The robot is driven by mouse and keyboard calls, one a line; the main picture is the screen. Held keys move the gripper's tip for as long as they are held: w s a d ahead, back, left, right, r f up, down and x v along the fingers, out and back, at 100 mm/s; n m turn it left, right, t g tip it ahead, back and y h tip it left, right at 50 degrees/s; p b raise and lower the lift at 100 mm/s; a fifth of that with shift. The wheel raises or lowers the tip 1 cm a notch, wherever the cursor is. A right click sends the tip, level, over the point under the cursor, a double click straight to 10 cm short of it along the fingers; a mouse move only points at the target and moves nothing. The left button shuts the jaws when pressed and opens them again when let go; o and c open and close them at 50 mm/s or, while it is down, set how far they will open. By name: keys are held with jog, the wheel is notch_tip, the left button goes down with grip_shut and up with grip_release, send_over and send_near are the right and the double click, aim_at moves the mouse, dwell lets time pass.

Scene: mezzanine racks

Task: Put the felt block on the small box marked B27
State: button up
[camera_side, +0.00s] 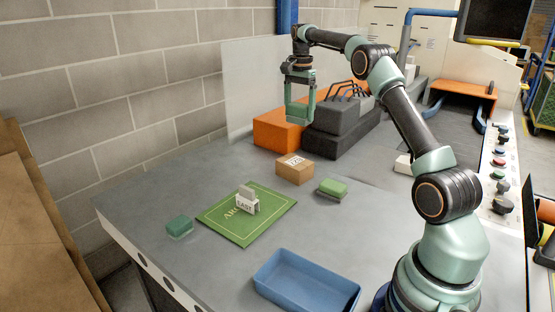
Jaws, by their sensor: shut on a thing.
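The small cardboard box (294,169) stands near the middle of the table with a white label on top; its print is too small to read surely. My gripper (298,117) is raised above and behind it in the picture, in front of the orange and dark grey boxes, pointing down. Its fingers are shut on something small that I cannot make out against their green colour. A light green block with a grey underside (333,187) lies just right of the small box. A darker green block (180,227) lies at the left. I cannot tell which is the felt block.
A blue tray (320,292) stands at the front. An orange box (272,132) and dark grey boxes (335,143) stand behind. The table's left corner is clear.

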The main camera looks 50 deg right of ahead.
notch_tip(320, 180, down, 15)
jog(key=shift+f, duration=0.15)
dwell(0.4)
jog(key=shift+f, duration=0.1)
jog(key=o, duration=1.2)
jog(key=shift+c, duration=0.2)
